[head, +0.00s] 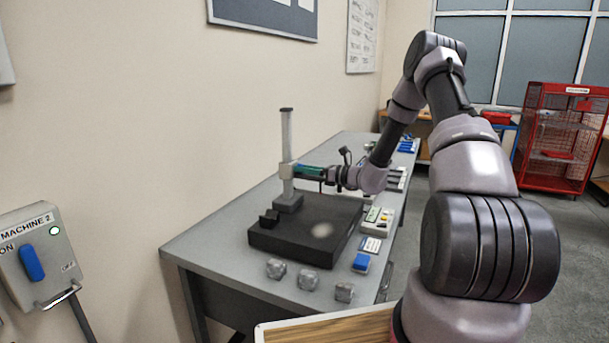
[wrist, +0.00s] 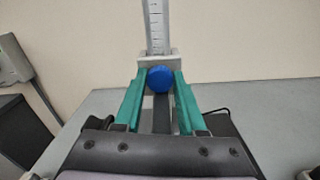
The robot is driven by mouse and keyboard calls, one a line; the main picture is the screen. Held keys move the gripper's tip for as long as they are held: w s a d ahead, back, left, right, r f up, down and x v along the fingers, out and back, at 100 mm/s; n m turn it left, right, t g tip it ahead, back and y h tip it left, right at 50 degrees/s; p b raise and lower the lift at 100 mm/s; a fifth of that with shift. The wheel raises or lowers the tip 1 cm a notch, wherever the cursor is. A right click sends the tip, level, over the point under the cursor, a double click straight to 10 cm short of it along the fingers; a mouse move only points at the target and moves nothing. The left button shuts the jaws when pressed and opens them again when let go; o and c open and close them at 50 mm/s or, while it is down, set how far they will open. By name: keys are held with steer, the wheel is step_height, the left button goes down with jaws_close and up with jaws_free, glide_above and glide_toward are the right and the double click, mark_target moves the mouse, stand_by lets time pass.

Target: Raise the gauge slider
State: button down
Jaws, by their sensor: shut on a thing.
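The gauge's upright column (head: 287,130) stands on a block on a black plate, and its ruled scale (wrist: 155,25) shows in the wrist view. The pale slider (head: 286,170) sits around the column at about mid-height. Its round blue knob (wrist: 160,78) faces my gripper in the wrist view. My gripper (head: 300,170) reaches in from the right in the head view, with its green fingers level with the slider. It is shut on the knob, one finger on each side. The fingers hide the knob in the head view.
The black plate (head: 280,240) lies on a grey table (head: 215,240). Several grey blocks (head: 308,278) and a blue box (head: 361,262) lie near the front edge. Small equipment lines the right side. A wall switch box (head: 38,255) hangs at left. Space above the slider looks clear.

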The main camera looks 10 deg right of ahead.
step_height(320, 180, up, 9)
steer(key=shift+d, duration=0.1)
steer(key=c, duration=0.5)
jaws_free()
steer(key=v, duration=1)
steer(key=shift+s+d, duration=0.2)
steer(key=shift+d, duration=0.1)
